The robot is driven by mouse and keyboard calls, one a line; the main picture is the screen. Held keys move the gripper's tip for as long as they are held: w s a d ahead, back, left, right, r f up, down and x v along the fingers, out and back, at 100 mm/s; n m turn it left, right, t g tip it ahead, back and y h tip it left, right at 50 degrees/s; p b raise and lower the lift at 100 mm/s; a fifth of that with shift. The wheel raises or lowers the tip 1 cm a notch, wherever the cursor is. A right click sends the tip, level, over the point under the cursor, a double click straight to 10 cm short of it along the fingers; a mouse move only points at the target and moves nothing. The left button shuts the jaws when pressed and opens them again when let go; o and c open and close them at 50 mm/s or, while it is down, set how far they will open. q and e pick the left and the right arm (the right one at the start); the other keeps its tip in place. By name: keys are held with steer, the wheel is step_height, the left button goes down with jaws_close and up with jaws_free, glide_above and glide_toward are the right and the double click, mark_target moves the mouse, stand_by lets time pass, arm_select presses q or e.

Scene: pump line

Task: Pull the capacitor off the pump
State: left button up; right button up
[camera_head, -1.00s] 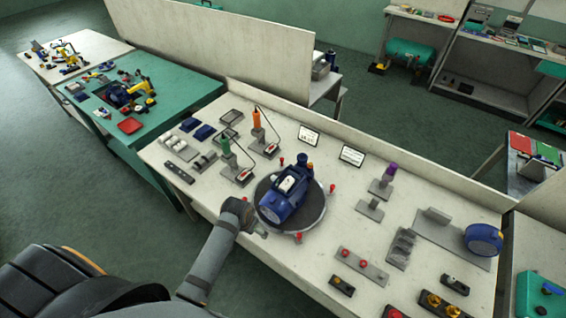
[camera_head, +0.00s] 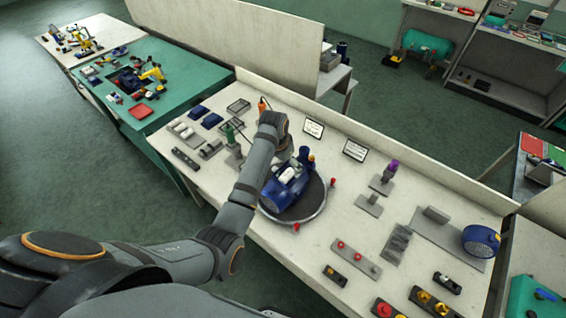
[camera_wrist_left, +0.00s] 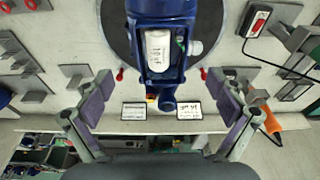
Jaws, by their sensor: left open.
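The blue pump (camera_head: 278,190) sits on a round dark turntable (camera_head: 308,211) on the white bench. The capacitor (camera_head: 289,174) is a white cylinder on top of the pump. In the left wrist view the labelled capacitor (camera_wrist_left: 158,50) lies in a recess of the blue pump body (camera_wrist_left: 158,8). My left gripper (camera_wrist_left: 163,80) is open and empty, its two fingers spread wide on either side of the pump and apart from it. In the head view its wrist is over the far side of the pump, and the fingers are hidden. My right gripper is not in view.
An orange-handled tool (camera_wrist_left: 271,120) and a red switch box (camera_wrist_left: 259,22) with a cable show at the right in the wrist view. Two small sign cards (camera_head: 355,150) stand behind the pump. Small red posts (camera_head: 333,182) ring the turntable. A purple-topped part (camera_head: 390,168) stands farther right.

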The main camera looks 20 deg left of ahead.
mark_target(286, 174)
arm_select(q)
steer(key=shift+f+b, duration=0.3)
steer(key=shift+f, duration=0.2)
steer(key=shift+w+f+b, duration=0.15)
steer(key=shift+f+b, duration=0.6)
steer(key=shift+b, duration=0.45)
steer(key=shift+w+d+f, duration=0.1)
steer(key=shift+w+f, duration=0.05)
steer(key=shift+f, duration=0.25)
steer(key=shift+r+p, duration=0.1)
steer(key=shift+p, duration=0.3)
steer(key=shift+p, duration=0.6)
